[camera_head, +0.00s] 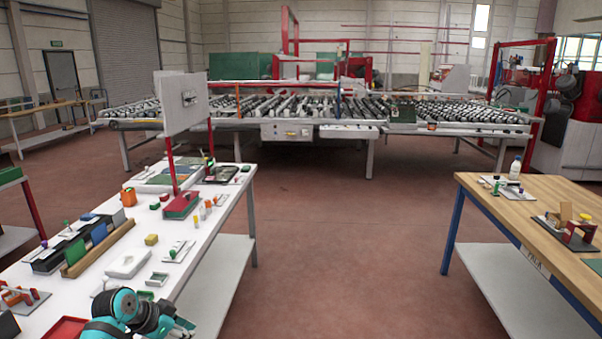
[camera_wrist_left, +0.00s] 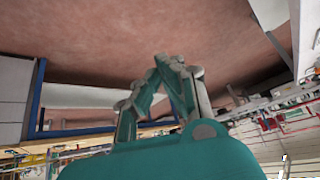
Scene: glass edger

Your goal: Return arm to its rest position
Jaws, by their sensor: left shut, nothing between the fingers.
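My left arm (camera_head: 125,312) is low at the bottom left of the head view, by the right edge of the white table (camera_head: 222,218). Its left gripper (camera_head: 182,326) is partly cut off by the bottom edge of that view. In the left wrist view, the teal fingers of the left gripper (camera_wrist_left: 168,65) come together at their tips and are shut with nothing between them. Red-brown floor lies behind the fingertips there. My right gripper is in neither view.
The white table carries a red tray (camera_head: 66,329), a white tray (camera_head: 128,263), a yellow block (camera_head: 151,240) and several small items. A wooden-topped table (camera_head: 500,215) stands at the right. Open floor (camera_head: 345,240) lies between them. A roller machine (camera_head: 300,112) stands behind.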

